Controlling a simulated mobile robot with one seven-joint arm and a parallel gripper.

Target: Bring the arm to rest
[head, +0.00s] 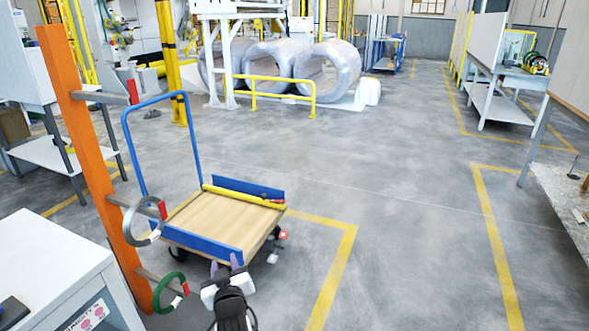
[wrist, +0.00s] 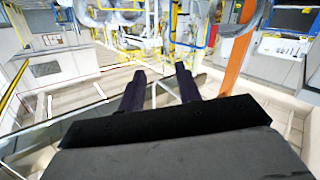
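My gripper (head: 226,264) shows at the bottom of the head view, in front of the near edge of a flat cart. In the wrist view my gripper (wrist: 160,82) has its two dark fingers apart with nothing between them. No object is held.
A cart (head: 222,221) with blue rails and handle stands just beyond my gripper. An orange post (head: 92,165) with rings on pegs is at left, beside a white cabinet (head: 50,268). A workbench (head: 570,200) is at right. The middle floor is clear. Large wrapped coils (head: 328,75) stand behind.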

